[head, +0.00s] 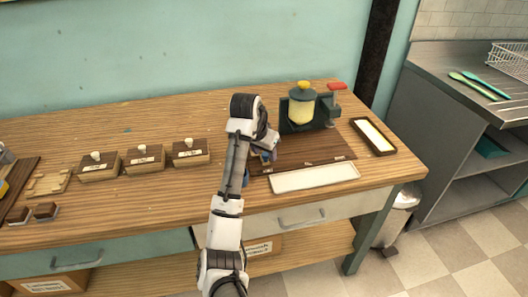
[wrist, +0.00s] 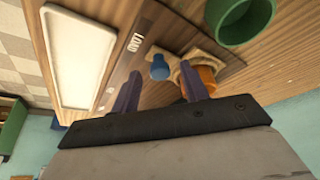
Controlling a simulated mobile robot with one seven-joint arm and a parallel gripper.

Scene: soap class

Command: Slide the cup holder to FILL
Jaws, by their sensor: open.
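The cup holder (wrist: 172,57) is a pale wooden piece with a blue knob (wrist: 160,68) and an orange cup (wrist: 205,74) beside the knob. It sits on a dark wooden board (wrist: 150,25), by the label LOAD (wrist: 136,41). My gripper (wrist: 159,83) is open; in the wrist view its two fingers appear on either side of the knob. I cannot tell whether they touch it. In the head view my gripper (head: 265,154) is at the left end of the board (head: 318,149) and hides most of the holder. No FILL label is readable.
A white tray (head: 314,178) lies in front. A dark-rimmed tray (head: 374,136) is at right. Lidded wooden boxes (head: 144,158) stand at left.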

